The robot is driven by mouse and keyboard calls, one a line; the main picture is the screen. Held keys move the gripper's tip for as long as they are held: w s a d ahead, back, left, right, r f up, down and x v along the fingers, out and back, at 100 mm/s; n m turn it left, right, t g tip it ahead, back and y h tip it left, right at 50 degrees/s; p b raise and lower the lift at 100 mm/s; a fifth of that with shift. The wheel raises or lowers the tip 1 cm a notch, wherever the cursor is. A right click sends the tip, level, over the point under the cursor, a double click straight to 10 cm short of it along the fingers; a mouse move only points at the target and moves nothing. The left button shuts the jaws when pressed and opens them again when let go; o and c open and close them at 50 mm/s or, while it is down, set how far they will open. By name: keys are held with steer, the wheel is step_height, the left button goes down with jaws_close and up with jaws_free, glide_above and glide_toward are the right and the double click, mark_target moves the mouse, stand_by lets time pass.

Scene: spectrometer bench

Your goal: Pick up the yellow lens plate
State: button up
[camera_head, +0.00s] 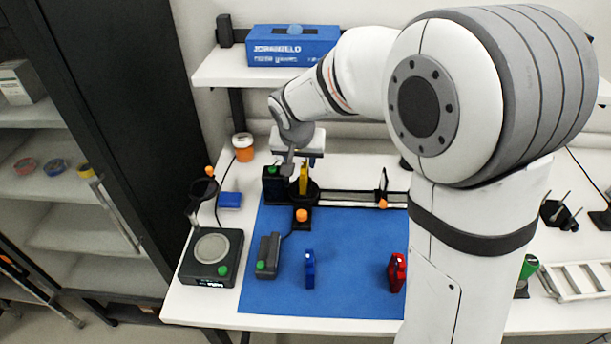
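The yellow lens plate (303,179) stands upright at the left end of the optical rail, at a dark mount on the back edge of the blue mat. My gripper (289,166) points down just above and to the left of it. Its fingers overlap the plate's upper left in this view. The fingers are small and partly hidden, so I cannot tell whether they are open, shut or touching the plate.
A blue plate (309,268) and a red plate (397,272) stand on the blue mat (345,308). A dark box (268,255) and a round-topped device (211,255) stand left. The rail (345,198) runs right. A shelf (215,76) hangs behind. The mat's front is clear.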

mark_target(304, 164)
steer(key=x, duration=0.1)
steer(key=p+x, duration=0.1)
steer(key=x, duration=0.2)
steer(key=shift+w+d+f, duration=0.2)
steer(key=shift+w+d, duration=0.05)
steer(key=shift+d, duration=0.15)
steer(key=shift+w+f, duration=0.2)
steer(key=shift+f, duration=0.35)
steer(key=shift+c, duration=0.4)
jaws_close()
